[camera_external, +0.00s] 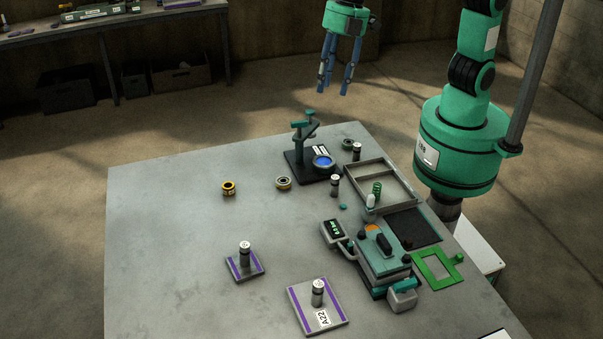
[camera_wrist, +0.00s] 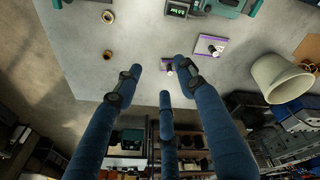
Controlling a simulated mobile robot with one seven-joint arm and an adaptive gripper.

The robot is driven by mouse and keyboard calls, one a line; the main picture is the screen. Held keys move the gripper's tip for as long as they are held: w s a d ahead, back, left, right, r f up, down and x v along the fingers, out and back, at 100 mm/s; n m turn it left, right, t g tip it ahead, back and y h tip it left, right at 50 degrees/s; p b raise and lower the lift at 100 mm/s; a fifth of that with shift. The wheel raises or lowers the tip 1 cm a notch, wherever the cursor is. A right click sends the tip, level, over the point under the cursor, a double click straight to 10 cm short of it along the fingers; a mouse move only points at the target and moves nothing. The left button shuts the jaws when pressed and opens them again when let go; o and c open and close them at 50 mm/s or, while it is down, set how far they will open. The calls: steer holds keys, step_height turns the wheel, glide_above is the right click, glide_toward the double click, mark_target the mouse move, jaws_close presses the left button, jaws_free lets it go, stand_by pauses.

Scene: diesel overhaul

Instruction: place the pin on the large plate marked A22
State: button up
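The large plate (camera_external: 334,306), grey with purple stripes and a white A22 label, lies at the front of the bench. A dark pin (camera_external: 317,293) with a pale top stands upright on it. The plate also shows in the wrist view (camera_wrist: 205,58). A similar pin (camera_external: 244,259) stands upright on a smaller purple-striped plate (camera_external: 257,269) to the left. Two more such pins (camera_external: 335,184) (camera_external: 357,152) stand near the tray. I cannot tell which pin the task means. My gripper (camera_external: 334,89) hangs above and beyond the bench's far edge, its blue fingers apart and empty.
A clamp stand (camera_external: 304,147), a divided tray (camera_external: 401,177), a teal device (camera_external: 384,262) and a green frame (camera_external: 424,276) crowd the right side. Two rings (camera_external: 228,188) (camera_external: 283,183) lie mid-bench. The bench's left part is clear. A pale bin (camera_wrist: 275,78) shows in the wrist view.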

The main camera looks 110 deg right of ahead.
steer(key=s+d+r+m+t, duration=0.1)
steer(key=s+d+r+m, duration=0.15)
steer(key=s+d, duration=0.45)
steer(key=s+d+r+m+t, duration=0.1)
steer(key=s+d+r+m, duration=0.15)
steer(key=s+d, duration=0.45)
steer(key=s+d+f+m, duration=0.2)
steer(key=s, duration=0.6)
steer(key=s+d+f+m+t, duration=0.1)
steer(key=s+d+f+m, duration=0.1)
steer(key=s, duration=0.6)
steer(key=shift+s+d+f+m+h, duration=0.3)
steer(key=shift+d+m+h, duration=0.15)
steer(key=shift+m, duration=0.25)
step_height(320, 180, down, 4)
steer(key=b, duration=0.3)
steer(key=shift+r+b, duration=0.25)
steer(key=shift+b, duration=0.05)
